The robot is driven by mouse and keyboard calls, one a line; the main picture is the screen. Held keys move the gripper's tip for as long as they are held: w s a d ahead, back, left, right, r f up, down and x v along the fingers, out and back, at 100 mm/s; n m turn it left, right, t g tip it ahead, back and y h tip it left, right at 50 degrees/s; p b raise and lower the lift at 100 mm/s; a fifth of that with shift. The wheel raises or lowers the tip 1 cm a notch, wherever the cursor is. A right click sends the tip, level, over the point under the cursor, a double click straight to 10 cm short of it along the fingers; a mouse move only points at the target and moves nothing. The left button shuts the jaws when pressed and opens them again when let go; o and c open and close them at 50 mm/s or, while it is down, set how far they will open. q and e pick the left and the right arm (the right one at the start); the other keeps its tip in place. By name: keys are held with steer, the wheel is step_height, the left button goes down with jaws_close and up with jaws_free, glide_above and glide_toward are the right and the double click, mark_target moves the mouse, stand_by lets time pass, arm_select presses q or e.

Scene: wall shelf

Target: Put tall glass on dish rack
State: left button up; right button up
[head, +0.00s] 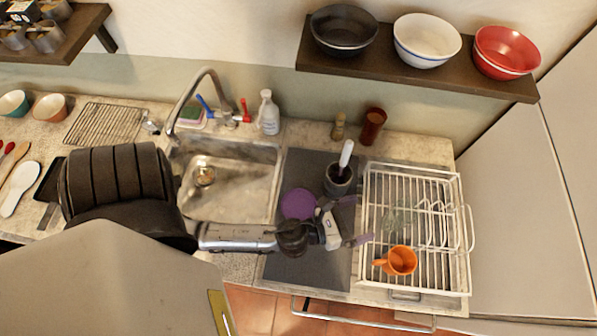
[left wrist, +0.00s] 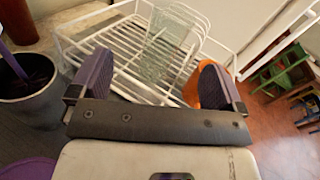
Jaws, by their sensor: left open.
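A clear, greenish tall glass (head: 397,219) stands in the white wire dish rack (head: 463,255), near its middle. It also shows in the left wrist view (left wrist: 152,62), ahead of the gap between my fingers. My left gripper (head: 362,220) is open and empty at the rack's left edge, pointing at the glass and apart from it. In the left wrist view its two purple fingers (left wrist: 157,80) are spread wide. My right gripper is not in view.
An orange mug (head: 402,261) lies in the rack, near the right finger in the wrist view. A dark utensil pot (head: 340,182) and a purple disc (head: 298,203) are on the grey mat (head: 300,265). The sink (head: 225,195) is to the left.

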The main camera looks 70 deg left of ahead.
arm_select(q)
steer(key=s+a+f+n+g+y, duration=0.1)
steer(key=s+a+n+g, duration=0.1)
steer(key=n, duration=0.7)
steer(key=s+a+f+n+g+y, duration=0.2)
steer(key=s+a+n+g, duration=0.1)
steer(key=n, duration=0.5)
steer(key=s+a+f+n+g+y, duration=0.1)
steer(key=s+a+f+n+g, duration=0.1)
steer(key=n, duration=0.7)
steer(key=shift+s+a+n+g, duration=0.15)
steer(key=shift+s+a+g, duration=0.1)
steer(key=shift+s+g, duration=0.4)
steer(key=shift+s+a+n+g, duration=0.2)
steer(key=shift+s+g, duration=0.1)
steer(key=shift+g, duration=0.55)
steer(key=s+d+n+g+h, duration=0.2)
steer(key=s+n+g, duration=0.2)
steer(key=s+n, duration=0.3)
steer(key=shift+d+f, duration=0.15)
steer(key=shift+f, duration=0.15)
